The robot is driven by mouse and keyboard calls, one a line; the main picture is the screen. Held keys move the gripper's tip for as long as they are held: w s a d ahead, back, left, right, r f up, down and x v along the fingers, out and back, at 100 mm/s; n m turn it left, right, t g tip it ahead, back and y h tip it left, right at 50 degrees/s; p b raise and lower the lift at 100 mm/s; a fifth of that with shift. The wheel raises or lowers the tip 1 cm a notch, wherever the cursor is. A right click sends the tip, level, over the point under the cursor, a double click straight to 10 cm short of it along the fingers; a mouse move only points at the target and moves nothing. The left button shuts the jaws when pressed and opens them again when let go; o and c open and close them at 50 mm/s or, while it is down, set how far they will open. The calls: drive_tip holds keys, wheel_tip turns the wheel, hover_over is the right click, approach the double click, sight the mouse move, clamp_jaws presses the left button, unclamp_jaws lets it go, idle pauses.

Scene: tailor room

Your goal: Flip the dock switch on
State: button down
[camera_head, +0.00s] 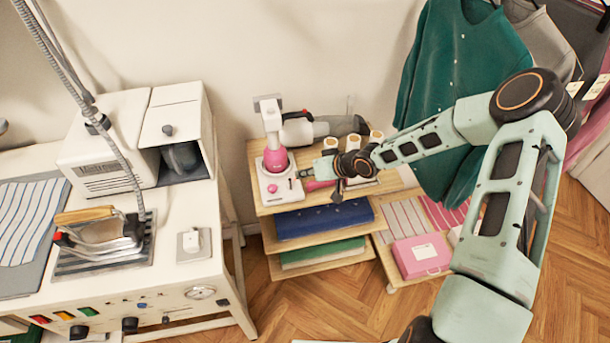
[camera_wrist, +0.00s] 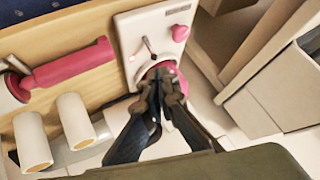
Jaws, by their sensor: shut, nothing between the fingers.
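The dock is a white base (camera_head: 281,198) on the top shelf of a small wooden stand, with a pink-and-white device (camera_head: 275,158) upright on it. In the wrist view the white dock face (camera_wrist: 128,27) carries a pink round knob (camera_wrist: 180,33) and a small metallic lever switch (camera_wrist: 150,46) with a reddish dot beside it. Which way the lever is set I cannot tell. My gripper (camera_wrist: 160,80) is shut and empty, its dark fingertips in front of the pink device and just below the lever. Contact is unclear. In the head view my gripper (camera_head: 306,172) reaches the dock from the right.
A grey-white tool (camera_head: 318,130) lies behind. An ironing station (camera_head: 150,290) stands left; a green jacket (camera_head: 455,70) hangs right. Folded cloths fill the lower shelves.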

drive_tip(key=w+r+p+v, duration=0.1)
drive_tip(key=p+v, duration=0.1)
drive_tip(key=v, duration=0.8)
drive_tip(key=shift+a, duration=0.2)
drive_tip(key=shift+w+r, duration=0.1)
